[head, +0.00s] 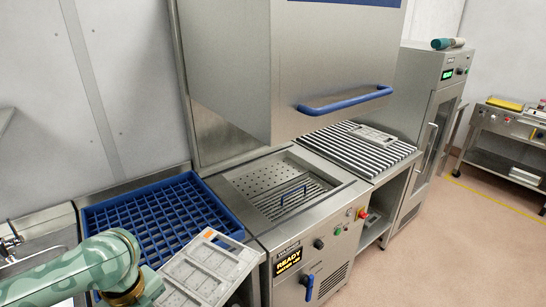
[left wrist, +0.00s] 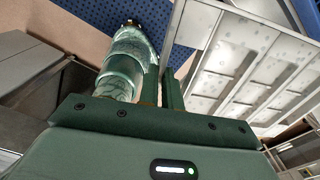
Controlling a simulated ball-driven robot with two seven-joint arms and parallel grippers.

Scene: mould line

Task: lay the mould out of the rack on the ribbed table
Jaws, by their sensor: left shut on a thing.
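My left gripper (head: 150,287) is shut on a pale grey mould (head: 207,268) with several rectangular panels, holding it by its left side. The mould is tilted and overlaps the front right corner of the blue gridded rack (head: 97,222) in the head view; I cannot tell the height between them. In the left wrist view, the mould (left wrist: 222,55) extends to the right of the fingers (left wrist: 172,92). The ribbed table (head: 338,150) stands beyond the hood machine, its striped top bearing another flat grey panelled piece (head: 372,132) at its back. My right gripper is not seen.
The hood machine's raised hood (head: 235,65) has a blue bar handle (head: 345,101) jutting forward. Its open bed (head: 262,178) lies between the rack and ribbed table. A tall steel cabinet (head: 422,90) stands behind the table. The ribbed table's front part is clear.

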